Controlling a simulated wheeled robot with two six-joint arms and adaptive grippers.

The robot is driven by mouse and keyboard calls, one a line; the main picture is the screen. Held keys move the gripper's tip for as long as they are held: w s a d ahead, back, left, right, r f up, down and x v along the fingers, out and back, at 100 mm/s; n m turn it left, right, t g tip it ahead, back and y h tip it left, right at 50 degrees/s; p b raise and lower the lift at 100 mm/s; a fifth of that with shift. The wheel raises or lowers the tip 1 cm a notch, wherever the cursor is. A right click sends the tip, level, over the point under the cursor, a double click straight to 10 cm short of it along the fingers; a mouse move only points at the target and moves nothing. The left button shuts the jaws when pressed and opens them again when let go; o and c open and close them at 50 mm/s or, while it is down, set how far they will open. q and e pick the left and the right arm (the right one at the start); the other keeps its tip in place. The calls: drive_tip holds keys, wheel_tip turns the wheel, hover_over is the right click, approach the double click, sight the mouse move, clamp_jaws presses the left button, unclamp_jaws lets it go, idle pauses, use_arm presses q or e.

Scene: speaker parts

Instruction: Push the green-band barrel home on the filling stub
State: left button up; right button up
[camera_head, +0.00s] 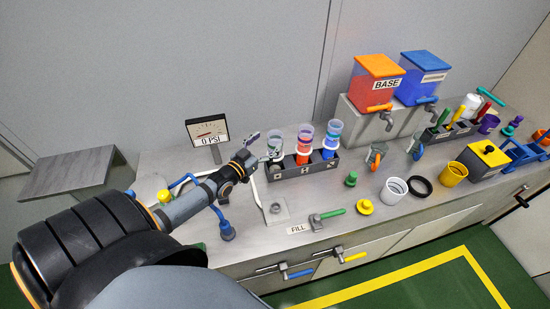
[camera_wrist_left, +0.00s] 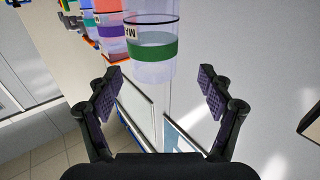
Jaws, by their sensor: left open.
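In the left wrist view the green-band barrel (camera_wrist_left: 152,48) is ahead of and between my open fingers, apart from both pads. My left gripper (camera_head: 260,148) is open and empty, just left of the barrel; it also shows in the left wrist view (camera_wrist_left: 158,88). A grey plate with a small raised stub (camera_head: 276,208) is on the bench behind the FILL label (camera_head: 297,229). My right gripper is out of view.
A gauge reading 0 PSI (camera_head: 207,131) stands behind my left arm. BASE tank (camera_head: 376,82) stands at the back.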

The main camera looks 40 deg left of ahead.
sight(280, 133)
use_arm(q)
drive_tip(key=w+b, duration=0.1)
drive_tip(key=w+d+b, duration=0.1)
drive_tip(key=shift+w+r, duration=0.1)
drive_tip(key=shift+w, duration=0.25)
drive_tip(key=shift+w+b, duration=0.3)
drive_tip(key=shift+w, duration=0.65)
drive_tip(key=shift+s+r, duration=0.2)
drive_tip(key=shift+s, duration=0.05)
drive_tip(key=c, duration=0.4)
drive_tip(key=shift+w, duration=0.1)
drive_tip(key=c, duration=0.7)
clamp_jaws()
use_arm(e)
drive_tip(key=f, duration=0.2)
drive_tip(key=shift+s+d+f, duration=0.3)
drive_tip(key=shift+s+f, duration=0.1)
